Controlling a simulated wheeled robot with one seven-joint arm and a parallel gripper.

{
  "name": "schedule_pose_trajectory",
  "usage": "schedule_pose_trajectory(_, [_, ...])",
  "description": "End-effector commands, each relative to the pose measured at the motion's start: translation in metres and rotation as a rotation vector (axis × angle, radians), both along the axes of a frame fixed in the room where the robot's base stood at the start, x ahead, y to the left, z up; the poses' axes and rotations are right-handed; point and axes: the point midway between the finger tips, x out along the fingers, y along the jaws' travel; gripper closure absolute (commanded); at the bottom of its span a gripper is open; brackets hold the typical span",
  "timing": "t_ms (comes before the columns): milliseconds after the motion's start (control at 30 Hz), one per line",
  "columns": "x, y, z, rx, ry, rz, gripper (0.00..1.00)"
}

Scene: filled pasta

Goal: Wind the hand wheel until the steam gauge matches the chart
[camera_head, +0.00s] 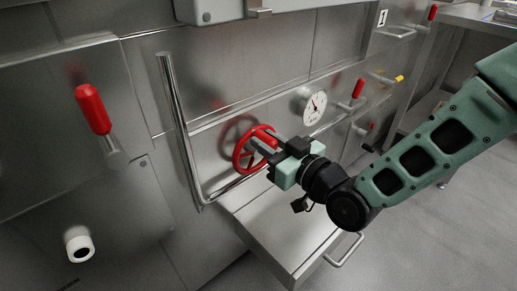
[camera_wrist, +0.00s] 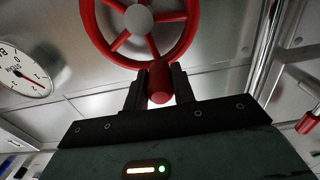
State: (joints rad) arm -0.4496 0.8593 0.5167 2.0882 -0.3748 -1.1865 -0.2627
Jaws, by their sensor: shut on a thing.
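The red hand wheel (camera_head: 237,158) is mounted on the steel machine front, and it fills the top of the wrist view (camera_wrist: 186,42). My gripper (camera_head: 268,146) is at the wheel's right side. In the wrist view my gripper (camera_wrist: 159,90) is shut on the wheel's red handle (camera_wrist: 160,82), with one dark finger on each side of it. The round white steam gauge (camera_head: 314,107) is to the right of the wheel. It is partly cut off at the left of the wrist view (camera_wrist: 22,72), where a red needle shows. Its figures are too small to read surely. I cannot make out the chart.
A bent steel pipe (camera_head: 181,130) runs down left of the wheel. Red-handled levers stand at the left (camera_head: 92,108) and right of the gauge (camera_head: 357,89), with a yellow-tipped one (camera_head: 398,78) farther right. A steel drawer or tray (camera_head: 285,232) juts out below my gripper.

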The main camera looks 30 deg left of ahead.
Motion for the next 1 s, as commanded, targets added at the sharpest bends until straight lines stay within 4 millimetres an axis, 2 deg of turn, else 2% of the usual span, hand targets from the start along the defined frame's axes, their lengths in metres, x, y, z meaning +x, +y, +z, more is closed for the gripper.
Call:
schedule_pose_trajectory(67, [0.008,-0.003,0.002,0.003,-0.003,-0.004,0.91])
schedule_pose_trajectory(100, [0.007,-0.003,0.002,0.002,-0.002,-0.003,0.69])
schedule_pose_trajectory(200, [0.007,-0.002,0.001,0.002,-0.001,-0.002,0.45])
schedule_pose_trajectory(533, [0.005,-0.006,0.000,-0.001,0.000,-0.001,0.45])
schedule_pose_trajectory(1000, [-0.015,-0.054,0.000,-0.001,0.000,-0.002,0.45])
